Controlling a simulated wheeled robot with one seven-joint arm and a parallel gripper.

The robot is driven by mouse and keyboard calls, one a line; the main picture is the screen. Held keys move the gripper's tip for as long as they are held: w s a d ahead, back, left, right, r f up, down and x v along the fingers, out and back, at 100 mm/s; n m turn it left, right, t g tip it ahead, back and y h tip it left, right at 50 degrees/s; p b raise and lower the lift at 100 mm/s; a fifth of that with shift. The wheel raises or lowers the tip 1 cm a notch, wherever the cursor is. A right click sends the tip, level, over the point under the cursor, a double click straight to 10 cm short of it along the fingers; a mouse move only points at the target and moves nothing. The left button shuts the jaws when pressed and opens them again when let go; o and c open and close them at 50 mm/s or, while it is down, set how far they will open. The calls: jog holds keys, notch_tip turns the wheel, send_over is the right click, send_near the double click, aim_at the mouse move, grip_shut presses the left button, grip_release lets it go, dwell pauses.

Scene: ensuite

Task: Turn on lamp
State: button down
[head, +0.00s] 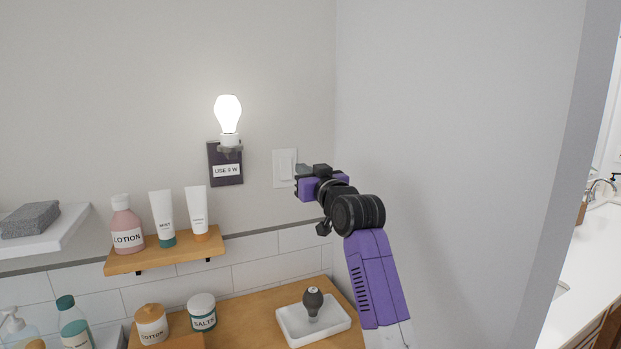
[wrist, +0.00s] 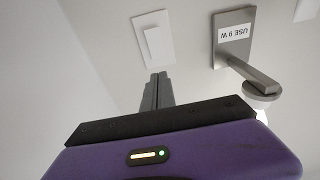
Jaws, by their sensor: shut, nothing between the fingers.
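The lamp is a bare bulb (head: 228,114) that glows bright white in a holder on a dark wall plate (head: 226,164) labelled "USE 9 W". The plate also shows in the wrist view (wrist: 234,38), with its grey arm and round holder. A white wall switch (head: 286,168) is to the right of the plate; it also shows in the wrist view (wrist: 153,40). My gripper (head: 300,180) is close to the switch, at its right edge in the head view. In the wrist view its fingers (wrist: 158,76) are shut and empty, pointing at the switch's rocker. I cannot tell whether they touch it.
A grey-topped dark bulb (head: 313,302) stands in a white tray (head: 335,322) on the wooden counter. A wooden shelf (head: 130,263) holds a lotion bottle and two tubes. Jars stand on the counter at left. A side wall (head: 450,130) is close to my arm's right.

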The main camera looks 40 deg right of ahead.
jog(key=v, duration=0.3)
jog(key=shift+s+a+r, duration=0.15)
jog(key=shift+s+r, duration=0.1)
jog(key=shift+s, duration=0.15)
jog(key=shift+r, duration=0.1)
